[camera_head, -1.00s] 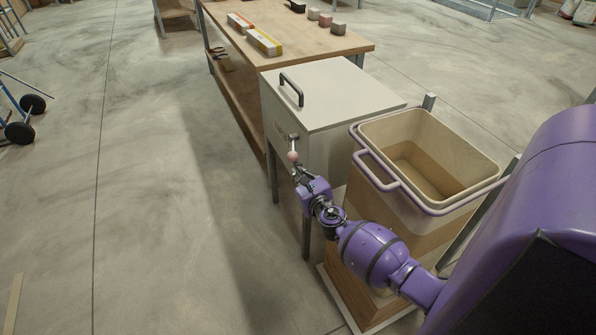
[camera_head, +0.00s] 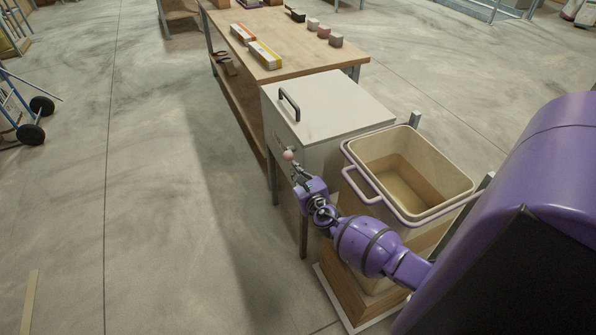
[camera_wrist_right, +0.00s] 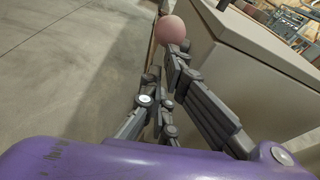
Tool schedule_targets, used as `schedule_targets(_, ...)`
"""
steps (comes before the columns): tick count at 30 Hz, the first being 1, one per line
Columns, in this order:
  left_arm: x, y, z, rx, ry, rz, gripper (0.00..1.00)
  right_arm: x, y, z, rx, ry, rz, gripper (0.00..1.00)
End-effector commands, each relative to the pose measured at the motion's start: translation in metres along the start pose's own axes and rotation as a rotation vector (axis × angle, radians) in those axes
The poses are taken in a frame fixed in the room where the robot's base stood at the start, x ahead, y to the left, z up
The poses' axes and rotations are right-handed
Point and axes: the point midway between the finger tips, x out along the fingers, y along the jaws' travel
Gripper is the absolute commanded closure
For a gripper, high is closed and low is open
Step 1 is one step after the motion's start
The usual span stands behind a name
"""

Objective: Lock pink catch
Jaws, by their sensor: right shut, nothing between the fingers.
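The pink catch shows as a pink ball knob (camera_head: 289,155) on the front side of the pale grey box, just below its lid (camera_head: 335,105). The knob also shows large in the right wrist view (camera_wrist_right: 170,30). My right gripper (camera_head: 295,170) is shut and empty, its fingertips just below the knob. In the right wrist view the fingertips (camera_wrist_right: 166,62) are right at the knob's underside, touching or nearly so. The catch's arm and pivot are mostly hidden behind the knob and fingers. The lid is down, with a black handle (camera_head: 289,105). My left gripper is not in view.
A beige bin (camera_head: 350,160) with a purple rim and handle stands right of the box, close beside my right arm. A wooden table (camera_head: 285,40) with several small blocks and cartons stands behind the box.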

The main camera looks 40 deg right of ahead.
Motion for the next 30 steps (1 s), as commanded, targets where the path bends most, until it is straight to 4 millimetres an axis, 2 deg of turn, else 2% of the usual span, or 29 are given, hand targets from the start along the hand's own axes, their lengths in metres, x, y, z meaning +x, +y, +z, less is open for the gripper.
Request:
schedule_targets(1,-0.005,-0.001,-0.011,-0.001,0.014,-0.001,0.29,-0.001,-0.002,0.013,0.001,-0.006,0.000,1.00)
schedule_targets(4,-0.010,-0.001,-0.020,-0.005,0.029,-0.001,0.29,-0.002,-0.004,0.023,0.000,-0.005,-0.001,1.00)
schedule_targets(12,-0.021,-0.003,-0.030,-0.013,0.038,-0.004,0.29,-0.002,-0.008,0.048,-0.001,-0.004,-0.001,1.00)
schedule_targets(21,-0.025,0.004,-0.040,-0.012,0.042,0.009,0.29,0.003,-0.009,0.063,0.000,-0.001,0.000,1.00)
schedule_targets(30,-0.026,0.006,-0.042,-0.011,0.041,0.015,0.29,0.005,-0.010,0.067,-0.001,0.002,0.000,1.00)
